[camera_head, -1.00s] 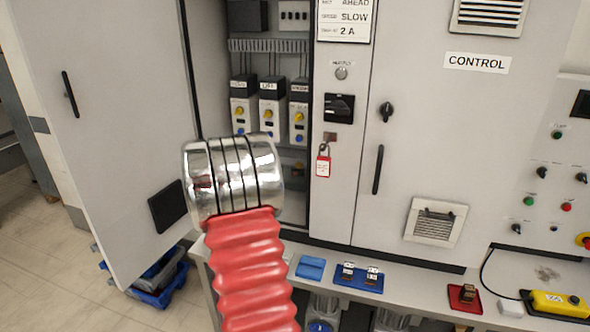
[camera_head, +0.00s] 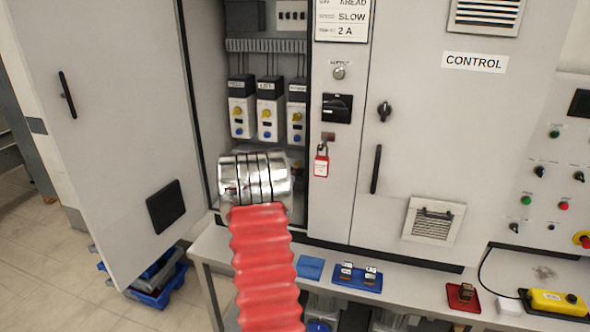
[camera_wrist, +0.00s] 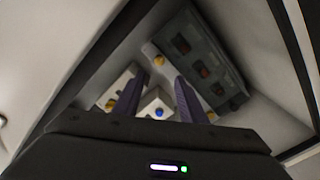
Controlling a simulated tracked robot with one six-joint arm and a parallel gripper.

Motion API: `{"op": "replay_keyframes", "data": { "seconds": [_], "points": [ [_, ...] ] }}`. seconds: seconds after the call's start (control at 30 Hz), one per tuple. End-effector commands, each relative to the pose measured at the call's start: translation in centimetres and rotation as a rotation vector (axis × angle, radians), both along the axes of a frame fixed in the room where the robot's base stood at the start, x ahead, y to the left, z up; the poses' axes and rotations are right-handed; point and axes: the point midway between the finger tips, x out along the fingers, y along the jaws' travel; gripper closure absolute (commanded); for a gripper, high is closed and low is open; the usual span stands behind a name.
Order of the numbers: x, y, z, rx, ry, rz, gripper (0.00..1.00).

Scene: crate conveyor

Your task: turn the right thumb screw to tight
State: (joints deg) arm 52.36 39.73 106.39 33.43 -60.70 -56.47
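My gripper (camera_wrist: 161,76) is open in the wrist view, its two purple fingers spread and pointing into the cabinet. A dark grey cover (camera_wrist: 198,36) with several reddish-brown parts lies beyond it. One brass-coloured thumb screw (camera_wrist: 159,60) sits at the cover's upper-left end, just past the gap between the fingertips. The wrist view appears turned over, so the upper-left screw seems to be the right one. I see no contact with it. In the head view my arm hides the gripper and both screws.
White units (camera_head: 270,118) with yellow and blue knobs hang inside the open cabinet; one (camera_wrist: 155,104) shows near the fingers. The cabinet door (camera_head: 110,130) stands open at left. A red padlock tag (camera_head: 321,165) hangs right of the opening. A bench (camera_head: 410,293) stands below.

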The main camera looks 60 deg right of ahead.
Motion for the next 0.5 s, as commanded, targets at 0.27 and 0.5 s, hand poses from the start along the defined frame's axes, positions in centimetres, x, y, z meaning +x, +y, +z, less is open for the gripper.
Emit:
{"op": "replay_keyframes", "data": {
  "seconds": [0.27, 0.5],
  "points": [
    [0.5, -3.3, 0.1, -0.003, -0.001, 0.000, 0.62],
    [1.0, -6.3, 0.0, -0.001, 0.000, 0.001, 0.62]
  ]
}}
